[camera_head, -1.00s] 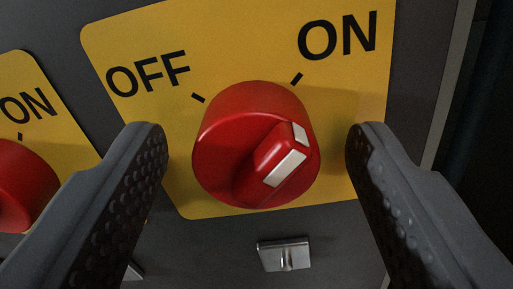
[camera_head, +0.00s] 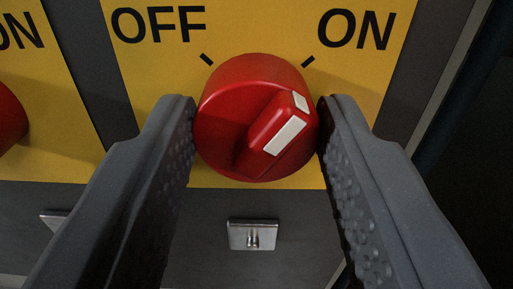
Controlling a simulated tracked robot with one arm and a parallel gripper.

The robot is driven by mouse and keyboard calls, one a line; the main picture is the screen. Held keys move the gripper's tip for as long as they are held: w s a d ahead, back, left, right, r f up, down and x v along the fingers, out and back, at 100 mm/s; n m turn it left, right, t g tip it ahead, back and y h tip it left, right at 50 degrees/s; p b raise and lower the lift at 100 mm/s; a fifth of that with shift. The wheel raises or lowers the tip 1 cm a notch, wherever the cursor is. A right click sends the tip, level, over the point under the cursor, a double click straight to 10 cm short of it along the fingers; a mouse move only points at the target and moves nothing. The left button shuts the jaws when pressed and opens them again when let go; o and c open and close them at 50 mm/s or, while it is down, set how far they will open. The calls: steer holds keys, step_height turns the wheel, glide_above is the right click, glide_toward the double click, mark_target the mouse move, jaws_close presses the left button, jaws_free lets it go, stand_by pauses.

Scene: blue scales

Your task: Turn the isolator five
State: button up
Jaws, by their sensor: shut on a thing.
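The isolator is a round red knob (camera_head: 222,122) on a yellow plate (camera_head: 265,25) marked OFF at the left and ON at the right. Its raised handle with a white stripe leans to the upper right, toward the ON side. My gripper (camera_head: 257,112) is shut on the knob, with one grey finger at its left side and one at its right. The isolator's number does not show.
A second yellow plate (camera_head: 45,130) with part of another red knob (camera_head: 8,118) is at the left edge. A metal hasp (camera_head: 252,235) sits on the grey panel below the knob. The right side is dark.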

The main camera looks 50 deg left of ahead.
steer(key=n+b, duration=0.3)
steer(key=n, duration=0.1)
steer(key=shift+f+n, duration=0.1)
steer(key=shift+n, duration=0.2)
steer(key=n+b, duration=0.3)
steer(key=shift+s+a+n, duration=0.1)
steer(key=shift+n, duration=0.3)
steer(key=n+b, duration=0.4)
steer(key=n, duration=0.1)
steer(key=shift+f, duration=0.15)
steer(key=shift+a+n+b, duration=0.1)
steer(key=shift+n+b, duration=0.65)
steer(key=shift+n, duration=0.25)
steer(key=shift+s, duration=0.1)
steer(key=o, duration=1)
steer(key=shift+a, duration=0.1)
